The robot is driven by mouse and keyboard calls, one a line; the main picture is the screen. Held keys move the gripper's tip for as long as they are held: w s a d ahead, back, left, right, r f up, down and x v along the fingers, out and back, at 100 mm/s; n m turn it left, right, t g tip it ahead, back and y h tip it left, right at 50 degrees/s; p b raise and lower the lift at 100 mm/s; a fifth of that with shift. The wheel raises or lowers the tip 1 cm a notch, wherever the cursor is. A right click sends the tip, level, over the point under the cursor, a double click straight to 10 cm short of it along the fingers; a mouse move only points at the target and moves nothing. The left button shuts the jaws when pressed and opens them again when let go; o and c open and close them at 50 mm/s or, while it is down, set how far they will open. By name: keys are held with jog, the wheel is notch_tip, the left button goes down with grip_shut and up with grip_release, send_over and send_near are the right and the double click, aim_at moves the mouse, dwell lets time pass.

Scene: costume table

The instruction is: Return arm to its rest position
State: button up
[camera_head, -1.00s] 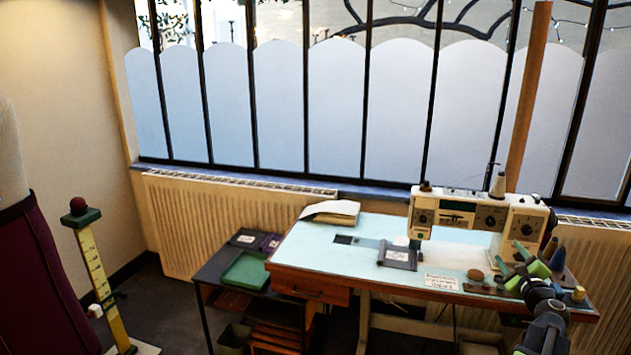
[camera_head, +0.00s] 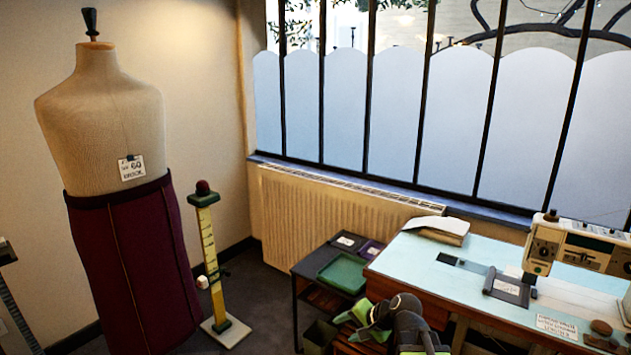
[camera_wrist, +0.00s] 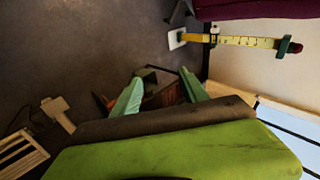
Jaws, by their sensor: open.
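My gripper (camera_head: 350,322) shows low in the head view, right of centre, with my dark arm folded in close behind it. In the wrist view, its two pale green fingers (camera_wrist: 160,92) stand apart with nothing held between them. In the head view it appears in front of the small side table and the left end of the sewing table. The lower part of my arm is cut off by the frame edge.
The sewing table (camera_head: 415,255) with its sewing machine (camera_head: 585,245) stands right. A dark side table (camera_head: 303,268) holds a green tray (camera_head: 342,273). A dress form (camera_head: 105,130) and a yellow measuring stand (camera_head: 210,250) are left. Dark floor (camera_head: 262,305) is open between.

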jog(key=s+d+f+n+g+h, duration=0.3)
jog(key=s, duration=0.3)
jog(key=s+d+f+n+g+h, duration=0.3)
jog(key=s+d, duration=0.1)
jog(key=s, duration=0.2)
notch_tip(320, 180, up, 16)
jog(key=s+n+p, duration=0.1)
jog(key=p, duration=1.5)
jog(key=shift+r, duration=0.15)
